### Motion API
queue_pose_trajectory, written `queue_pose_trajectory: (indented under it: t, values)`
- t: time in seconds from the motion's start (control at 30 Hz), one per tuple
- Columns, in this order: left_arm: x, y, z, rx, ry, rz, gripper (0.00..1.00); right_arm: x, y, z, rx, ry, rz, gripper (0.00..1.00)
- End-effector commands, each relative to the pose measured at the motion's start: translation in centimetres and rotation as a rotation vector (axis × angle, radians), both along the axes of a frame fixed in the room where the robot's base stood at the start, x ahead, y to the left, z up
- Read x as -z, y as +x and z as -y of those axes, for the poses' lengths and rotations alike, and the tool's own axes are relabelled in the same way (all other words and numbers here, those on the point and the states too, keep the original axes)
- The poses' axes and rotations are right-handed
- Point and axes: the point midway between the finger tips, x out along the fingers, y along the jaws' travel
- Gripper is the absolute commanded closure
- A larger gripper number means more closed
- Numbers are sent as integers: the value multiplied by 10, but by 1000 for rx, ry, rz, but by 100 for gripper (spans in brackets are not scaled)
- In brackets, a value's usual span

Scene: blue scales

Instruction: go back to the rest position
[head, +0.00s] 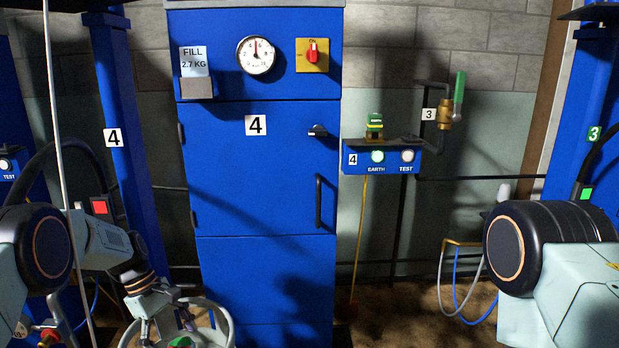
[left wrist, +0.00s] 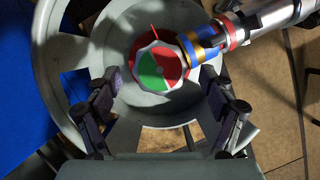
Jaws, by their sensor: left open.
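My left gripper (head: 165,322) is low at the left of the head view, over a grey ring-shaped collar (head: 229,325). In the left wrist view my left gripper (left wrist: 163,98) is open and empty. Its two dark-padded fingers stand wide apart, below and to either side of a round knob with red and green sectors (left wrist: 160,72). A clear gap shows between the knob and each finger. The knob sits inside the grey collar (left wrist: 52,75). My right arm shows at the right of the head view, but its gripper is out of view.
A metal coupling with blue, brass and red bands (left wrist: 208,52) joins the knob's side. A blue cabinet marked 4 (head: 265,180) stands ahead. A thin pale hose or cable (head: 62,150) hangs at the left. A blue EARTH/TEST box (head: 392,163) is right of the cabinet.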

Motion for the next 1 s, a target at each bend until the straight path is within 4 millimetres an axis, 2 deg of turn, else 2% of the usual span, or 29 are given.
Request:
queue_pose_trajectory:
  t: [0.03, 1.0]
  values:
    - [-4, -1, 0, -35, -1, -2, 18, -8, 0, 0, 0, 0, 0, 100]
    - [-3, -10, 0, -731, 0, -3, 18, -87, 0, 0, 0, 0, 0, 100]
